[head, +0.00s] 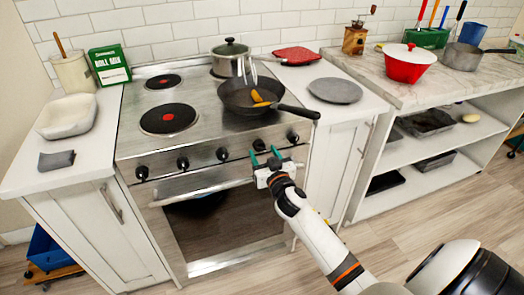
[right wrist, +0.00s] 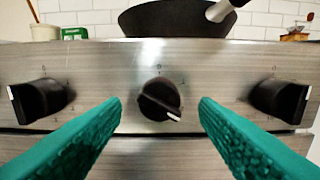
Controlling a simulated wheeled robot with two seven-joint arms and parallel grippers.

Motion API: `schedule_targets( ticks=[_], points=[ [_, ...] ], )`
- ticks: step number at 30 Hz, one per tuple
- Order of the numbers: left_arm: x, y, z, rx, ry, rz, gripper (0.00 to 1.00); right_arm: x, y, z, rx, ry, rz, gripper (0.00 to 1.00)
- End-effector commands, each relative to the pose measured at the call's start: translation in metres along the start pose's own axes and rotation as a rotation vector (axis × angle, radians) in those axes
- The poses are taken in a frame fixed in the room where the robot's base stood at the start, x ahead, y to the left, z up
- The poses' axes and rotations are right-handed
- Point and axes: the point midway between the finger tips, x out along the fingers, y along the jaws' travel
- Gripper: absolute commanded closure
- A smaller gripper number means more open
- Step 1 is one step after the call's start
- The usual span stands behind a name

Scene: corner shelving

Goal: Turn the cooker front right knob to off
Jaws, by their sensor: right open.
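The steel cooker (head: 205,158) has a row of several black knobs along its front panel. My right gripper (head: 265,154), with green fingers, is open in front of the panel's right part, just below a knob (head: 258,145). In the right wrist view a black knob (right wrist: 160,100) sits centred beyond the two separated fingertips, apparently untouched. Its white pointer mark slants to the lower right. A knob to its left (right wrist: 40,99) and the rightmost knob (right wrist: 279,99) flank it; the rightmost also shows in the head view (head: 292,137). The panel markings are too small to read. My left gripper is out of view.
A black frying pan (head: 245,96) stands on the right front of the cooktop, its handle reaching right. A steel pot (head: 230,62) stands behind it. The oven door handle (head: 200,182) runs below the knobs. A grey plate (head: 335,90) lies on the right counter.

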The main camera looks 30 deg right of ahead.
Motion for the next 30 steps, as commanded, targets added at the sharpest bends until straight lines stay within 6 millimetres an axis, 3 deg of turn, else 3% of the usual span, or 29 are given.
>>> schedule_targets(
  ticks=[6,14,23,30],
  points=[
    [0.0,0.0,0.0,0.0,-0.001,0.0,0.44,0.017,0.0,0.0,-0.001,0.0,0.001,0.45],
    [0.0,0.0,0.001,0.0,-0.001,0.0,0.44,0.018,0.0,0.0,0.0,0.0,0.001,0.45],
    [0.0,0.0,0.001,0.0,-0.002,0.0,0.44,0.018,0.0,0.0,0.0,0.0,0.001,0.89],
    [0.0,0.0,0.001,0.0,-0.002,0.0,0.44,0.018,0.0,0.0,-0.021,0.0,0.001,0.9]
  ],
)
